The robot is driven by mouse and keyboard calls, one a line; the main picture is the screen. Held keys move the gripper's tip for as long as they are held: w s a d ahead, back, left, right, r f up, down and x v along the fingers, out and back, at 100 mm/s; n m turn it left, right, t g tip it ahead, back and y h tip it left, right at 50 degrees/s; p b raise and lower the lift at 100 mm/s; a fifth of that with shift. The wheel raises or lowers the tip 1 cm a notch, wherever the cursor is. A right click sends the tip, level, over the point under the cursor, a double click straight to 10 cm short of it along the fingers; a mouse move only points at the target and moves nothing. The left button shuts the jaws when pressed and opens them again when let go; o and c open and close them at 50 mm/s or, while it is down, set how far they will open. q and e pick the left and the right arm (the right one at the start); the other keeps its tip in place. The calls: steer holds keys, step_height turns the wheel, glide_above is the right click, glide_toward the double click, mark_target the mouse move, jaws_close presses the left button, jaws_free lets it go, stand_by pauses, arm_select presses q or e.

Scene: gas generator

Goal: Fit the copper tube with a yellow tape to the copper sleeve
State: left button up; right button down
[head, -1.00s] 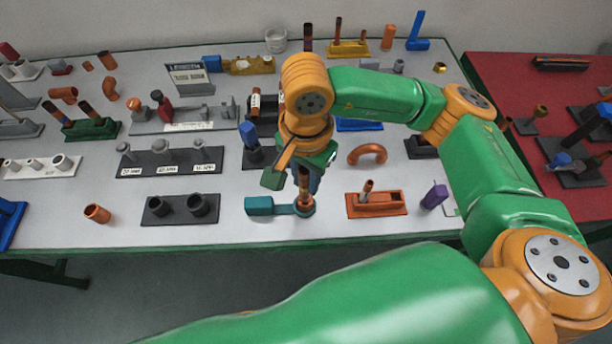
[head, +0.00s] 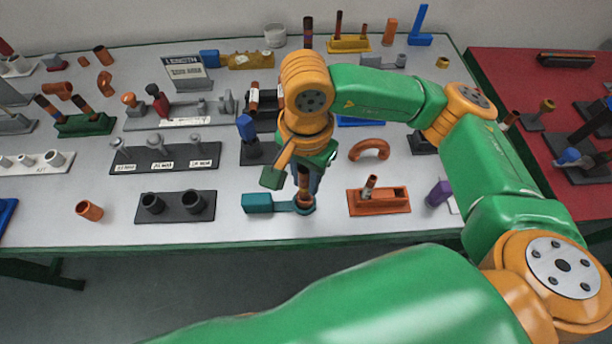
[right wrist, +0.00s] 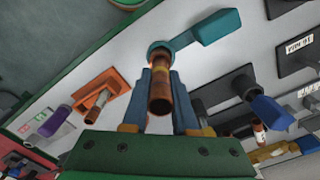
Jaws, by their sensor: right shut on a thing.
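My right gripper (head: 303,180) is over the front middle of the grey table, pointing down. It is shut on a copper tube (right wrist: 159,92), with one blue-grey finger on each side in the right wrist view. The tube is roughly upright at the round end of a teal holder (head: 262,203). The holder also shows in the right wrist view (right wrist: 208,31). A short hollow copper piece (head: 89,210), possibly the sleeve, lies at the front left. My left gripper is not in view.
An orange block with a small tube (head: 380,200) stands right of the teal holder. A dark two-socket block (head: 176,206) stands to its left. Several fixtures crowd the table behind. A red table (head: 500,75) is at the right. Bare table lies along the front edge.

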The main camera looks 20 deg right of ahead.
steer(key=shift+f+b, duration=0.3)
steer(key=shift+b, duration=0.05)
steer(key=c, duration=0.6)
jaws_free()
step_height(320, 180, up, 7)
steer(key=shift+r, duration=0.15)
